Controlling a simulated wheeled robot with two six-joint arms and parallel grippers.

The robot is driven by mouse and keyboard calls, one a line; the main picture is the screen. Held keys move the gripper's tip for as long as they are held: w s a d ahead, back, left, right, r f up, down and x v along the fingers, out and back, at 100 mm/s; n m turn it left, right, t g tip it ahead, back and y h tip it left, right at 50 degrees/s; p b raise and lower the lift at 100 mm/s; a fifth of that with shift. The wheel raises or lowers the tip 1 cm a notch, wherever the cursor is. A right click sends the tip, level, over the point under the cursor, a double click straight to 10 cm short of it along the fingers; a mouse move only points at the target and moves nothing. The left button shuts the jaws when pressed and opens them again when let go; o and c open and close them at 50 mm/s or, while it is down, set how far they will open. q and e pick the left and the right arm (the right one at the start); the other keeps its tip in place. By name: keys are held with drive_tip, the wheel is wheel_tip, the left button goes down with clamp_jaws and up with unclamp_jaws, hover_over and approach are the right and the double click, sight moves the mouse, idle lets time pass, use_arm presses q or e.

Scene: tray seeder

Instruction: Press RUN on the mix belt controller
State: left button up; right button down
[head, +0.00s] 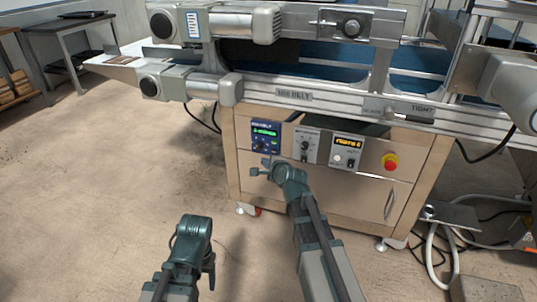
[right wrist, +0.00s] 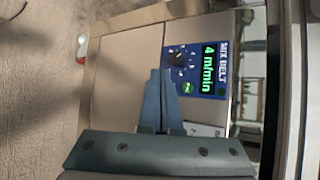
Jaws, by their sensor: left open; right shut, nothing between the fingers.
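The mix belt controller (head: 265,137) is a blue panel with a lit green display on the front of the wooden cabinet. In the right wrist view the controller (right wrist: 208,36) appears turned sideways, its display reading 4 m/min. It has a black knob (right wrist: 178,58) and a round green button (right wrist: 188,88) whose lettering is too small to read. My right gripper (head: 263,168) is shut and empty, just below the controller. In the right wrist view its fingertips (right wrist: 161,72) lie beside the green button; contact cannot be seen. My left gripper (head: 195,240) is open, low and away from the cabinet.
Right of the controller are a grey knob panel (head: 306,145), a panel with an amber display (head: 346,150) and a red emergency stop (head: 390,161). The conveyor frame (head: 300,96) overhangs above. Cables and hoses (head: 440,240) lie at the right. Floor at the left is clear.

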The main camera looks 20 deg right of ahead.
sight(274, 142)
idle(0.4)
drive_tip(key=shift+w+d, duration=0.85)
drive_tip(key=shift+w, duration=0.35)
drive_tip(key=shift+w+d, duration=0.8)
drive_tip(key=shift+w, duration=0.45)
drive_tip(key=shift+w+d, duration=0.85)
drive_tip(key=shift+w, duration=0.35)
drive_tip(key=shift+w+d, duration=0.25)
drive_tip(key=shift+w, duration=0.1)
